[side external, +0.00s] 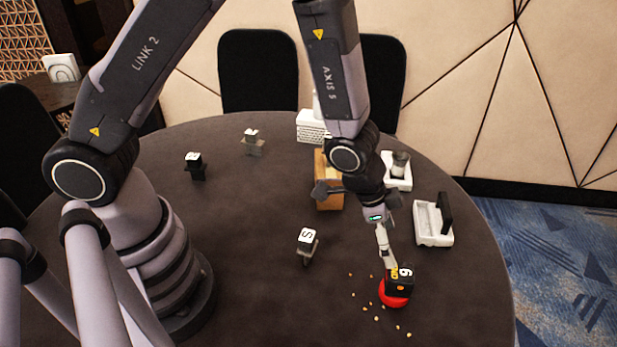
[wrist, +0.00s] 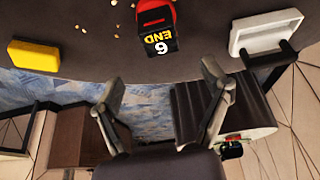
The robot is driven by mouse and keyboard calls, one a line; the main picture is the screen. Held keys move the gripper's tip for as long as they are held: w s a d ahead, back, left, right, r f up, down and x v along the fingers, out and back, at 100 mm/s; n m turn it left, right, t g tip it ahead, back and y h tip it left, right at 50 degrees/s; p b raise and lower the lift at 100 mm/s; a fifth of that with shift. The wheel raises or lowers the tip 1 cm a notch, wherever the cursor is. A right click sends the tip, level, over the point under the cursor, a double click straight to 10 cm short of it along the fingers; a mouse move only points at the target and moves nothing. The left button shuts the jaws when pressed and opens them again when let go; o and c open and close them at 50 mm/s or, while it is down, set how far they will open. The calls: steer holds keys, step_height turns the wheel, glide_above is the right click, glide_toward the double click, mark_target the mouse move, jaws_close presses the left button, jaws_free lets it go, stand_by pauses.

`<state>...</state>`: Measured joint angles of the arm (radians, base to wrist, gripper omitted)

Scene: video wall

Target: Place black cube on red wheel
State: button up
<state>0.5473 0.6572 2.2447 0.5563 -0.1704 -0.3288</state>
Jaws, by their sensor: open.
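Whether a finger touches the cube is unclear.
Small yellow bits (side external: 376,318) are scattered around the wheel. A white holder (side external: 432,236) with a black part stands at right. An "S" cube (side external: 307,237) on a small stand is left of the wheel. A wooden box (side external: 327,200) stands behind my wrist. A yellow block (wrist: 33,56) shows in the wrist view.

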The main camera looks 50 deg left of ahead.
steer(key=s+a+r+n+t+y, duration=0.25)
steer(key=a+r+n, duration=0.25)
steer(key=a+r, duration=1.3)
steer(key=s+a+r+n, duration=0.2)
steer(key=s+r, duration=0.2)
steer(key=s, duration=0.4)
steer(key=s+a+r+n, duration=0.2)
steer(key=s+r, duration=0.3)
steer(key=s, duration=0.3)
steer(key=shift+s+a+y, duration=0.35)
steer(key=shift+a, duration=0.1)
